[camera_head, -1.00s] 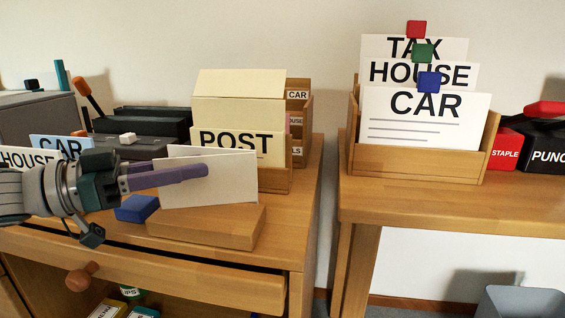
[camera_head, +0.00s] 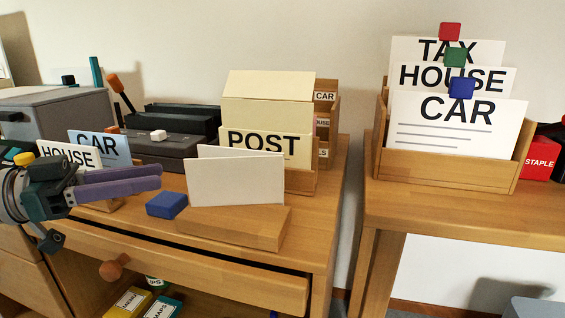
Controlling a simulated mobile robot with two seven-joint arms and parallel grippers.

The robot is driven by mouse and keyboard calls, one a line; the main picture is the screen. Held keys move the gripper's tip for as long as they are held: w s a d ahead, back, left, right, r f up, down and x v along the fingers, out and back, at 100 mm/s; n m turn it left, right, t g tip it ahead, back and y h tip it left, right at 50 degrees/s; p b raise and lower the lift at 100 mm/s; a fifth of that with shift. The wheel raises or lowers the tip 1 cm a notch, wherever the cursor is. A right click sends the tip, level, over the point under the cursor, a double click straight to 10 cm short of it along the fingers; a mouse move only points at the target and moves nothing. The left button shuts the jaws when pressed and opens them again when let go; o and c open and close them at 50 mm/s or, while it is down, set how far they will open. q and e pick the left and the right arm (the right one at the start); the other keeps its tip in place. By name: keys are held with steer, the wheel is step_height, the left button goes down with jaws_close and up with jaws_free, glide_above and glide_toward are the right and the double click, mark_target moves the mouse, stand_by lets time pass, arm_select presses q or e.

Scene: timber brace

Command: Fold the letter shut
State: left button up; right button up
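The letter (camera_head: 236,182) is a white folded sheet standing on a flat wooden block (camera_head: 245,229) on the left desk. Its front panel faces me. The top of its rear panel shows behind, with a narrow gap between the panels at the left, so it is partly open. My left gripper (camera_head: 158,177) has purple fingers pointing right. The fingers lie together with nothing seen between them. They are left of the letter and apart from it, above the desk near a blue block (camera_head: 167,205). My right gripper is not in view.
A wooden POST holder (camera_head: 302,182) with cream envelopes stands behind the letter. HOUSE (camera_head: 67,154) and CAR (camera_head: 98,147) cards stand at left. A letter rack (camera_head: 445,168) is on the right desk (camera_head: 450,212). A gap separates the desks.

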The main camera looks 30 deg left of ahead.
mark_target(192, 168)
arm_select(q)
steer(key=shift+c, duration=0.2)
